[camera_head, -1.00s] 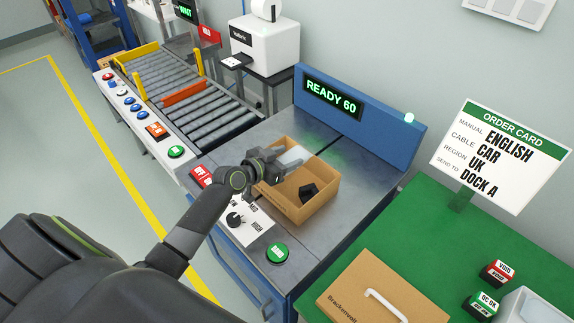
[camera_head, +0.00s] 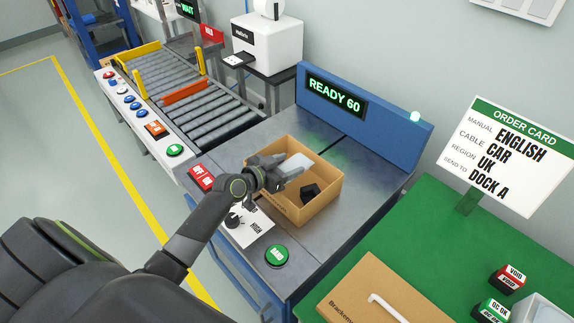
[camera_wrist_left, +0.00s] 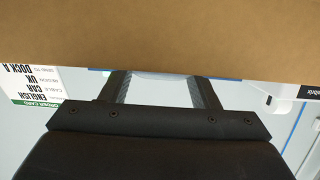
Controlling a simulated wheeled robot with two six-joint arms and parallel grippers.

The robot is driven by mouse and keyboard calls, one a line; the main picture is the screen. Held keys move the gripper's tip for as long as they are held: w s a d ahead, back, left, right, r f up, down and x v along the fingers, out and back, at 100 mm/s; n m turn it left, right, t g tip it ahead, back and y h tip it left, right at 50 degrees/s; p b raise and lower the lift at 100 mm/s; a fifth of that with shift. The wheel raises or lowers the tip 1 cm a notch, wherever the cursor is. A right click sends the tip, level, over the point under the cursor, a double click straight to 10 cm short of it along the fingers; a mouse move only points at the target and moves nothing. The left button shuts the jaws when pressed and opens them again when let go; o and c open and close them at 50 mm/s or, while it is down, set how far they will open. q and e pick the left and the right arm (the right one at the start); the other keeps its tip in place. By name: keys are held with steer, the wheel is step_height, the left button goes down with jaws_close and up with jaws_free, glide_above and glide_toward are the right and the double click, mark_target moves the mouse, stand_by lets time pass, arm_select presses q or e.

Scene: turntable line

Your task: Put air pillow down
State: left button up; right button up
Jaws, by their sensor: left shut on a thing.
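The air pillow (camera_head: 297,163), a pale translucent pouch, is at the upper part of the open cardboard box (camera_head: 318,208). My left gripper (camera_head: 286,170) reaches over the box's left wall and is shut on the pillow. I cannot tell whether the pillow touches the inside of the box. In the left wrist view, brown cardboard fills the top, and both fingers of my left gripper (camera_wrist_left: 160,78) show below it, with a pale strip between their tips. A black item (camera_head: 310,191) lies in the box, to the right of the gripper. My right gripper is out of view.
The box stands on a grey metal bench with a blue panel (camera_head: 385,126) reading READY 60 behind it. A green button (camera_head: 276,256) is in front. A roller conveyor (camera_head: 188,97) is at left; a green table (camera_head: 420,220) with an order card (camera_head: 515,155) is at right.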

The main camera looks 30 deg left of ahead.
arm_select(q)
steer(key=o, duration=1)
steer(key=shift+c, duration=0.2)
steer(key=shift+r, duration=0.1)
steer(key=shift+r+p, duration=0.35)
steer(key=shift+p, duration=0.15)
steer(key=shift+r+p, duration=0.4)
steer(key=shift+p, duration=0.1)
steer(key=b+v, duration=0.1)
steer(key=v, duration=1.1)
steer(key=shift+f, duration=0.2)
